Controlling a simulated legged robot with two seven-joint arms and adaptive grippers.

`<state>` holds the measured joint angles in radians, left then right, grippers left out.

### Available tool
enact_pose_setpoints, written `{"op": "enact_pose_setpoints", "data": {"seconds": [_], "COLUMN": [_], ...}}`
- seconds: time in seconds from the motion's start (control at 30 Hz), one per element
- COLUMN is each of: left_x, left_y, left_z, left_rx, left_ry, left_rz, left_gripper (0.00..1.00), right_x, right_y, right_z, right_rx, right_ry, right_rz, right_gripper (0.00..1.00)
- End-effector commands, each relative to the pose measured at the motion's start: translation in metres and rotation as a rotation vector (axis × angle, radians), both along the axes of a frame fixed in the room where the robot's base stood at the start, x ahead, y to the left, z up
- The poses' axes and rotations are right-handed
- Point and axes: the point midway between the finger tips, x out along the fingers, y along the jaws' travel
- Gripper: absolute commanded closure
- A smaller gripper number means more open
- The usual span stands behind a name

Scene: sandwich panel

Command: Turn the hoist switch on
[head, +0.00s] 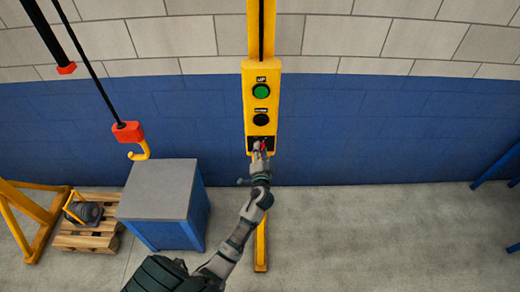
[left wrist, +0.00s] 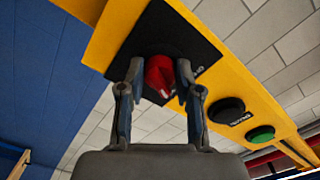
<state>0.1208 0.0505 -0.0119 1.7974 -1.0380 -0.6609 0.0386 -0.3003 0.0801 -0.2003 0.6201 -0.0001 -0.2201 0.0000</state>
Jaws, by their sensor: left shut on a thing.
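The hoist switch is a red rotary knob (left wrist: 159,75) on a black plate (left wrist: 150,35) at the lower end of the yellow control box (head: 262,77). My left gripper (left wrist: 156,72) has its two fingers on either side of the red knob, shut on it. In the head view the left gripper (head: 259,150) reaches up to the bottom of the box and covers most of the knob. The knob's label is partly hidden and not readable. My right gripper is not in view.
Above the knob are a black button (head: 261,119) and a green button (head: 261,90). A red hoist block with a yellow hook (head: 138,150) hangs at left, above a grey-topped blue cabinet (head: 160,188). A wooden pallet (head: 88,236) lies beside it.

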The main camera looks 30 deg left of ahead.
Motion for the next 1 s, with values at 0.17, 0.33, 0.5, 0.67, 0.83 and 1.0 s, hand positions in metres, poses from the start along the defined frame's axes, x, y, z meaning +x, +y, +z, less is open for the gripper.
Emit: {"op": "enact_pose_setpoints", "data": {"seconds": [0.17, 0.33, 0.5, 0.67, 0.83, 1.0], "left_x": [0.0009, 0.0011, 0.0011, 0.0011, 0.0011, 0.0008], "left_y": [-0.0029, -0.0033, -0.0037, -0.0040, -0.0042, -0.0030], "left_z": [0.0009, 0.0004, -0.0001, -0.0004, -0.0007, -0.0006], "left_rx": [0.059, 0.088, 0.097, 0.097, 0.096, 0.095], "left_ry": [0.034, 0.052, 0.059, 0.059, 0.060, 0.059], "left_rz": [-0.008, -0.008, -0.008, -0.008, -0.008, -0.005], "left_gripper": [1.00, 1.00, 1.00, 1.00, 0.56, 0.41], "right_x": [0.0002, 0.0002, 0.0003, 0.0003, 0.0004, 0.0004], "right_y": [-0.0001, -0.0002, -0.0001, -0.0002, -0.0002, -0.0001], "right_z": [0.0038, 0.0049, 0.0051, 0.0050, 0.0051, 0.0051], "right_rx": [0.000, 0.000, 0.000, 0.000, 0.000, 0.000], "right_ry": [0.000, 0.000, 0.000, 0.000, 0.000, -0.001], "right_rz": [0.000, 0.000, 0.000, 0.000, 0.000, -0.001], "right_gripper": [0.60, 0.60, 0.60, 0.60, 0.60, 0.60]}}
